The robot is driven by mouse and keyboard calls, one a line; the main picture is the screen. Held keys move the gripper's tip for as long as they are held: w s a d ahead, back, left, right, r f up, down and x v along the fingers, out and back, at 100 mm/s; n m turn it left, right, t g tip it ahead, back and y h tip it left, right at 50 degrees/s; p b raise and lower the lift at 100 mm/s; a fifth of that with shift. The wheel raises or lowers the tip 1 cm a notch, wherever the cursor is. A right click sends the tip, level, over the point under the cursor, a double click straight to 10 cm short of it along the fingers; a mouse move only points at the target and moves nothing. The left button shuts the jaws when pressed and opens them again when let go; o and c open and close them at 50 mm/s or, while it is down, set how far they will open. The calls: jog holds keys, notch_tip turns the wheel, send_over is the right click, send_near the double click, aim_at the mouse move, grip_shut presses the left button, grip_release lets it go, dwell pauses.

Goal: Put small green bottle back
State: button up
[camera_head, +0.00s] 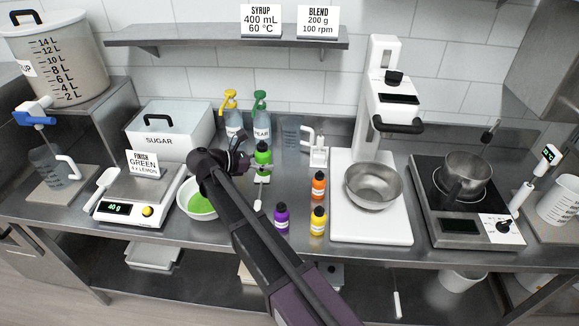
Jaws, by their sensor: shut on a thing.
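The small green bottle (263,154) is upright with a dark cap, behind the orange and purple bottles on the steel counter. My gripper (253,165) comes from the left and is shut on the green bottle. Whether the bottle's base touches the counter is hard to tell. An orange bottle (318,187), a purple bottle (281,219) and a yellow bottle (319,221) stand to the right and in front of it. My dark arm hides part of the counter and part of the white bowl.
A white bowl (186,207) with green liquid sits left of my arm, beside a scale (137,208). Pump bottles (233,121) and a clear jug (293,133) stand behind. A mixer (372,215) with a steel bowl is right.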

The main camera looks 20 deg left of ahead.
jog(key=w+d+f+n+t+y+b, duration=0.2)
jog(key=w+d+f+n+b, duration=0.1)
jog(key=w+f+b, duration=0.6)
jog(key=shift+w+d+f+y+b, duration=0.35)
jog(key=shift+w+d, duration=0.3)
jog(key=shift+d, duration=0.25)
jog(key=shift+r, duration=0.1)
notch_tip(320, 180, down, 7)
jog(key=b, duration=0.6)
jog(key=shift+b, duration=0.35)
jog(key=shift+f+b, duration=0.55)
jog(key=shift+b, duration=0.1)
dwell(0.4)
jog(key=o, duration=1.3)
